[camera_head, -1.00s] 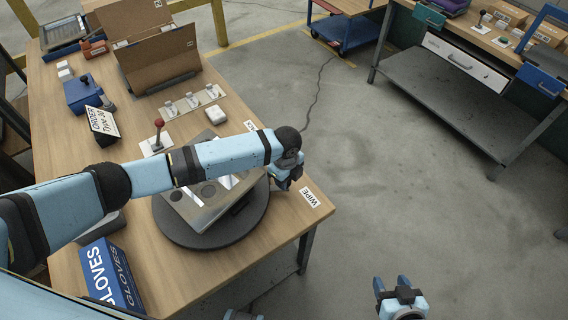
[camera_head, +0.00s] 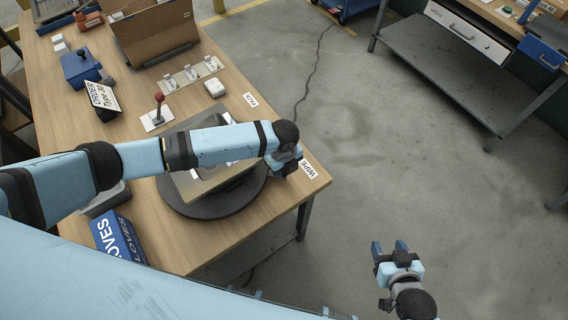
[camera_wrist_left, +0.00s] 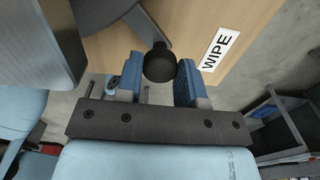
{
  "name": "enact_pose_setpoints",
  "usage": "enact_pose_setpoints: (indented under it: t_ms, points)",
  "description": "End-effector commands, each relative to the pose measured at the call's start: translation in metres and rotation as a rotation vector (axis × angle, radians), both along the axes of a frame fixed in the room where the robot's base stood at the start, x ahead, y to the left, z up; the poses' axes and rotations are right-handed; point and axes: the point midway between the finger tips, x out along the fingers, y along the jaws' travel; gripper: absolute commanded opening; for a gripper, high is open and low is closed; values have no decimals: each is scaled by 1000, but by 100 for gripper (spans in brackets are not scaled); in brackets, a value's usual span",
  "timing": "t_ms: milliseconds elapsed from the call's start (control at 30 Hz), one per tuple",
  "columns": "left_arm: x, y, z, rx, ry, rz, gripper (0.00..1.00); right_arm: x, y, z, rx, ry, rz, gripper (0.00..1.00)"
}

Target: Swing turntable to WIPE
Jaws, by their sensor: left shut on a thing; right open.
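The turntable (camera_head: 190,207) is a dark round disc on the wooden bench, with a grey metal box-like piece (camera_head: 208,187) on top, partly hidden by my left arm. My left gripper (camera_head: 287,168) is at the disc's right edge, beside the white WIPE label (camera_head: 310,170). In the left wrist view, its blue fingers (camera_wrist_left: 160,80) are around a black round knob (camera_wrist_left: 160,62), with the WIPE label (camera_wrist_left: 218,47) just to the right. The PACK label (camera_head: 250,100) lies further back along the bench edge. My right gripper (camera_head: 390,250) is open and empty above the floor.
A blue GLOVES box (camera_head: 120,236) stands at the bench's near left. A red-knobbed lever (camera_head: 159,108), an ORDER sign (camera_head: 103,97) and cardboard sheets (camera_head: 155,35) stand further back. Another bench (camera_head: 440,75) is at the upper right, with clear floor between.

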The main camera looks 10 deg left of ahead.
Motion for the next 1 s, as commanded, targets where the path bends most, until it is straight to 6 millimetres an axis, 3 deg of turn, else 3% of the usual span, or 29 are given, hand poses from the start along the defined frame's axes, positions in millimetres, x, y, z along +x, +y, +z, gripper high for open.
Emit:
enact_pose_setpoints:
  t_ms: [300, 333, 433, 767, 867, 1000]
  points:
    - [-5, -1, -2, 0, 8, -9, 0, 0, 0, 2, 1, -2, -1, 54]
    - [-5, -2, -2, 1, 9, -9, 39, 0, 0, 2, 1, -2, -1, 54]
    - [-4, -1, -2, 0, 8, -8, 60, 0, 0, 2, 2, -2, 0, 54]
    - [-2, -1, 2, 0, 5, -5, 60, -1, 1, 0, 1, 0, 0, 54]
    - [-2, 0, 11, 1, 4, -5, 60, -1, 1, -1, 2, 1, 1, 54]
    - [-2, -1, 38, -1, 2, -5, 60, -1, 1, -4, 2, 3, 1, 54]
